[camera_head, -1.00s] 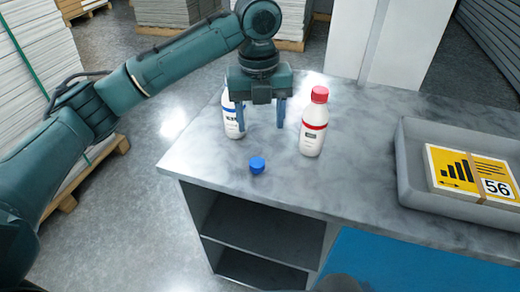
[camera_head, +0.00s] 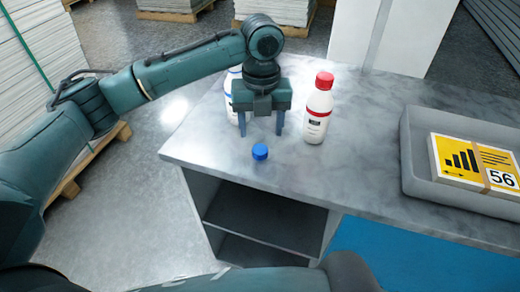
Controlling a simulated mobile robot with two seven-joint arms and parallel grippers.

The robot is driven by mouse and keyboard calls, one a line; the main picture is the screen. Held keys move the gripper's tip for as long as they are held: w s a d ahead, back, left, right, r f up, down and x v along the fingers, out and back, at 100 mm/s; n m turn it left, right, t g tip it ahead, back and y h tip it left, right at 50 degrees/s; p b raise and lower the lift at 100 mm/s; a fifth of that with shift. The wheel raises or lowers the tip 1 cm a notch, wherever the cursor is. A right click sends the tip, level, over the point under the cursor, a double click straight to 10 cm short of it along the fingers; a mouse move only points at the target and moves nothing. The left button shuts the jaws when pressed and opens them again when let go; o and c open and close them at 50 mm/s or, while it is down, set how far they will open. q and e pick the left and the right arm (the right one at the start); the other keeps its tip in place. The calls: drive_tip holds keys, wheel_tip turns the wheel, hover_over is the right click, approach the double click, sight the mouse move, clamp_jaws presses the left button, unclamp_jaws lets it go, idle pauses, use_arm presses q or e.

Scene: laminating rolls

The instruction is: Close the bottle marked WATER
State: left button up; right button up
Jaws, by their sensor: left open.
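A white bottle with a blue band (camera_head: 234,114) stands upright on the counter, mostly hidden behind my left gripper. Its top and most of its label are hidden, so I cannot read its marking. A loose blue cap (camera_head: 260,152) lies on the counter near its front edge. A white bottle with a red cap and red band (camera_head: 318,112) stands upright to the right, its cap on. My left gripper (camera_head: 261,132) points down above the blue cap, its two fingers apart and empty. My right gripper is not in view.
A grey tray (camera_head: 415,178) holding a yellow and white pack marked 56 (camera_head: 470,160) sits at the right of the counter (camera_head: 370,120). The counter between the red-capped bottle and the tray is clear. Open shelves (camera_head: 265,212) are below.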

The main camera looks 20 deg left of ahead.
sight(260, 149)
use_arm(q)
drive_tip(key=shift+f, duration=0.35)
wheel_tip(260, 149, down, 5)
drive_tip(key=shift+s+a+f, duration=0.1)
drive_tip(key=shift+s, duration=0.05)
drive_tip(key=shift+c, duration=0.5)
drive_tip(key=c, duration=0.9)
